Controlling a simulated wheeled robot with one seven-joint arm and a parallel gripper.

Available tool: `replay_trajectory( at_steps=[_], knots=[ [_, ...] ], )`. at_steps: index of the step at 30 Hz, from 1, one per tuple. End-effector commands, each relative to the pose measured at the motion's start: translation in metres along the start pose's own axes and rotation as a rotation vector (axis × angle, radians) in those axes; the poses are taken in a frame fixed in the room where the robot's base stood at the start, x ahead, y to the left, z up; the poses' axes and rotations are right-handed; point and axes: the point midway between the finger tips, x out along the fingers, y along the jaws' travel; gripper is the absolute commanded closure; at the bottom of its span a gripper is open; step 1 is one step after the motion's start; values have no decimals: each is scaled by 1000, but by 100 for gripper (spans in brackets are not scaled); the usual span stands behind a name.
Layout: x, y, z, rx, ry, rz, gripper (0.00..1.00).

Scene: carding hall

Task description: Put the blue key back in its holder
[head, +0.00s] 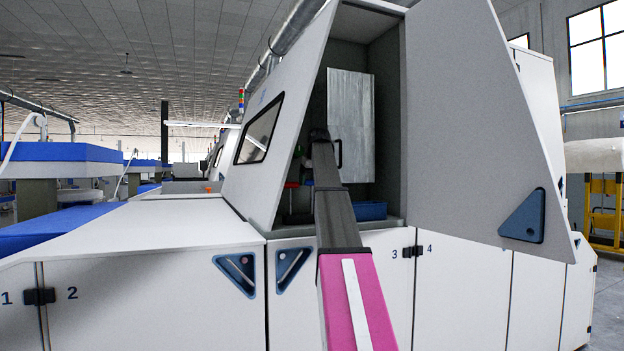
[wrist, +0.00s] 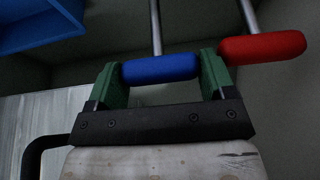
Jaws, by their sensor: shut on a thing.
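The blue key shows its blue handle (wrist: 158,69) across the wrist view, with a thin metal shaft running up out of the picture. My gripper (wrist: 160,60) has its two green fingers shut on the two ends of this handle. A red-handled key (wrist: 262,48) lies close to the right finger, its shaft also running upward. In the head view a bit of red handle (head: 291,185) shows inside the open machine compartment, left of my arm. My arm hides most of the gripper there. The far ends of both shafts are out of view, and I cannot make out the holder.
A blue bin (wrist: 38,22) is at the wrist view's upper left; it also sits on the compartment floor (head: 371,211). A pale metal sheet (head: 351,110) stands at the back. The compartment's side walls and the open door panel (head: 470,130) are close around my arm.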

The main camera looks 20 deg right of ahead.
Motion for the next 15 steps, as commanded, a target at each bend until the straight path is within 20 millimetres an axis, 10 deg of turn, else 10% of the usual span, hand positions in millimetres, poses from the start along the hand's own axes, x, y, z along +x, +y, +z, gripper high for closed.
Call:
replay_trajectory(
  at_steps=[13, 14, 15],
  knots=[
    [2, 0, 1, 0, 1, 0, 72],
    [2, 0, 1, 0, 1, 0, 14],
    [2, 0, 1, 0, 1, 0, 1]
  ],
)
